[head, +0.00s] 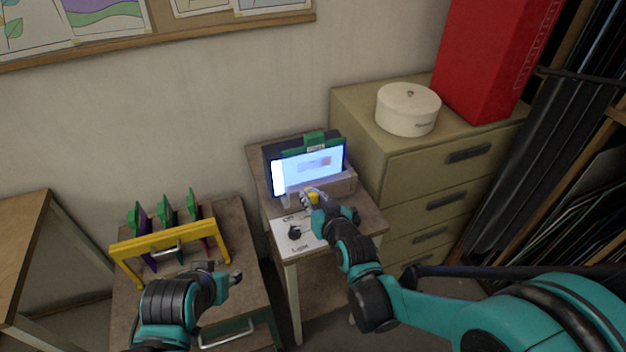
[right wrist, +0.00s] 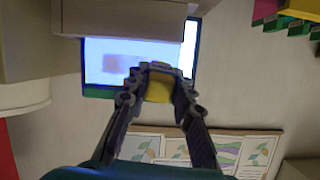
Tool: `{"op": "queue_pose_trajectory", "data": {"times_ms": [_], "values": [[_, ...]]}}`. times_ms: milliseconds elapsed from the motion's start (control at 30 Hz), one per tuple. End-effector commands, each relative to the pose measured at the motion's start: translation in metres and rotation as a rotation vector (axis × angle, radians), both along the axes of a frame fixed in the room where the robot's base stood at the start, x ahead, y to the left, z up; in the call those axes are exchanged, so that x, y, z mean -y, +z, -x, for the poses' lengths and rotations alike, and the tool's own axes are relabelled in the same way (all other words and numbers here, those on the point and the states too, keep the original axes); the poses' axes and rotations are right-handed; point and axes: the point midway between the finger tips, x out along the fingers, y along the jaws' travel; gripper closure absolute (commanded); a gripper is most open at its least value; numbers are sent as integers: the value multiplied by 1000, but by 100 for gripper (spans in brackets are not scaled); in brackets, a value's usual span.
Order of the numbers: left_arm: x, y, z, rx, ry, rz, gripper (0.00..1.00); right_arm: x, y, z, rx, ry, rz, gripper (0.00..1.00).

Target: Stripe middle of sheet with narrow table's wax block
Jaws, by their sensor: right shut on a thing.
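The lit sheet (head: 330,174) stands upright on the small middle table, held in a dark frame with a green clip on top. It glows bluish white and bears a faint pinkish-brown smudge near its middle. It also shows in the right wrist view (right wrist: 145,54). My right gripper (head: 312,196) is shut on a yellow wax block (right wrist: 159,88) just in front of the sheet's lower part. I cannot tell whether the block touches the sheet. My left gripper (head: 236,279) hangs over the left table, away from the sheet; its finger opening is unclear.
A pale ledge (head: 345,184) runs along the sheet's foot. A white plate with a black light knob (head: 295,232) lies in front. A yellow rack (head: 135,245) with several green-clipped panels stands on the left table. A drawer cabinet (head: 425,180) with a round white box (head: 407,110) closes the right side.

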Motion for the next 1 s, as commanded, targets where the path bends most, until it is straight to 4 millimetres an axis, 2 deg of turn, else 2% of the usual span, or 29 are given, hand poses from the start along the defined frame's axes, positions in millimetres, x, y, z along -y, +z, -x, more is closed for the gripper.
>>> {"op": "queue_pose_trajectory", "data": {"times_ms": [167, 400, 600, 1000], "values": [[0, -2, 0, 0, 0, 0, 60, 0, -1, 0, 4, 0, -1, 100], [0, -26, 0, 0, 0, 0, 60, -1, -8, -1, 76, -5, -24, 100], [0, -38, 0, 0, 0, 0, 60, -1, -8, -2, 131, -7, -41, 100], [0, -38, 0, 0, 0, 0, 60, -1, -5, -2, 141, -8, -44, 100]]}}
